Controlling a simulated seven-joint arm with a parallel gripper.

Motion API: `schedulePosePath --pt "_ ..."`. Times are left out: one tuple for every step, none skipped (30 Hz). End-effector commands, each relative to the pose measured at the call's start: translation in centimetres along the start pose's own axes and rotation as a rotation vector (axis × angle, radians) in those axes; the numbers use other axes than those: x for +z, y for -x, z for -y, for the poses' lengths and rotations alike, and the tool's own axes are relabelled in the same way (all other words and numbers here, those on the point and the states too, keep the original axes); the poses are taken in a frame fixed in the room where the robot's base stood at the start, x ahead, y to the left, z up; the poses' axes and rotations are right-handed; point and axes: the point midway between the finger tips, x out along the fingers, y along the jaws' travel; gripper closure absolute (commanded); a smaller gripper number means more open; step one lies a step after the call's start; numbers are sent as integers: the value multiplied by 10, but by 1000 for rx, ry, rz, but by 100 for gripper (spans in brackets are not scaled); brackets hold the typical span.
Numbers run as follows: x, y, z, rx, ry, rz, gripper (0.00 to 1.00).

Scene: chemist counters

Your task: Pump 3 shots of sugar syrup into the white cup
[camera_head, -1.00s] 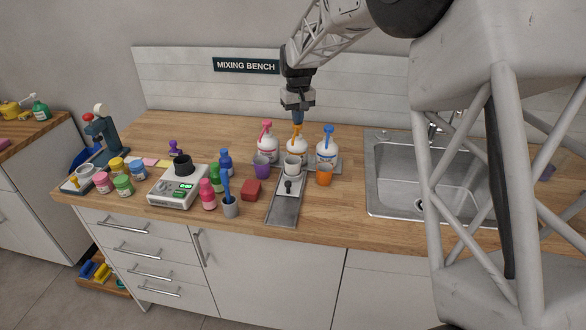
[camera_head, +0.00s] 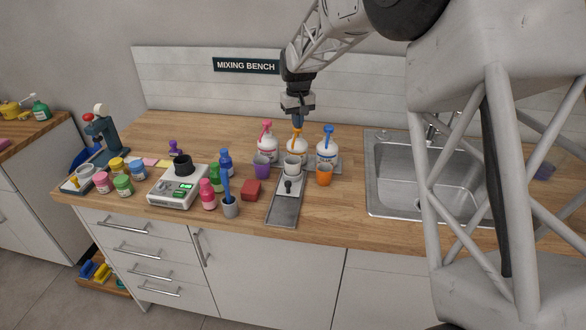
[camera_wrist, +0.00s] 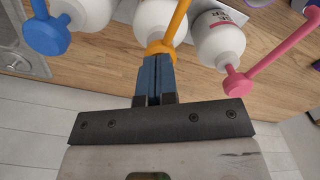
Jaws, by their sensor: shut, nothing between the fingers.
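Three white pump bottles stand in a row behind the cups: one with a pink pump (camera_head: 266,148), one with an orange pump (camera_head: 296,150) in the middle, one with a blue pump (camera_head: 327,152). I cannot read which is sugar syrup. The white cup (camera_head: 292,168) stands upright in front of the orange-pump bottle. My gripper (camera_head: 297,124) is shut and empty, pointing down at the orange pump's top. In the wrist view its blue fingertips (camera_wrist: 155,75) are at the orange pump head (camera_wrist: 160,48), apparently touching it.
A purple cup (camera_head: 262,167) and an orange cup (camera_head: 324,176) flank the white cup. A metal tray (camera_head: 283,211) runs forward from it. A red block (camera_head: 251,190) and scale (camera_head: 178,193) are left; a sink (camera_head: 410,180) is right.

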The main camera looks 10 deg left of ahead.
Motion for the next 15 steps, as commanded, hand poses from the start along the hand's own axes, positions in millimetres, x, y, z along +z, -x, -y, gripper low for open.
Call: schedulePosePath --pt "0 0 0 0 0 2 100" --pt "0 1 0 0 0 2 100" --pt "0 2 0 0 0 2 100" --pt "0 3 0 0 0 2 100" --pt "0 5 0 0 0 1 100" --pt "0 6 0 0 0 1 100" --pt "0 8 0 0 0 1 100" --pt "0 9 0 0 0 1 100" --pt "0 11 0 0 0 1 100" --pt "0 12 0 0 0 1 100" --pt "0 14 0 0 0 1 100" --pt "0 16 0 0 0 1 100" --pt "0 17 0 0 0 1 100" --pt "0 18 0 0 0 1 100" --pt "0 20 0 0 0 1 100"
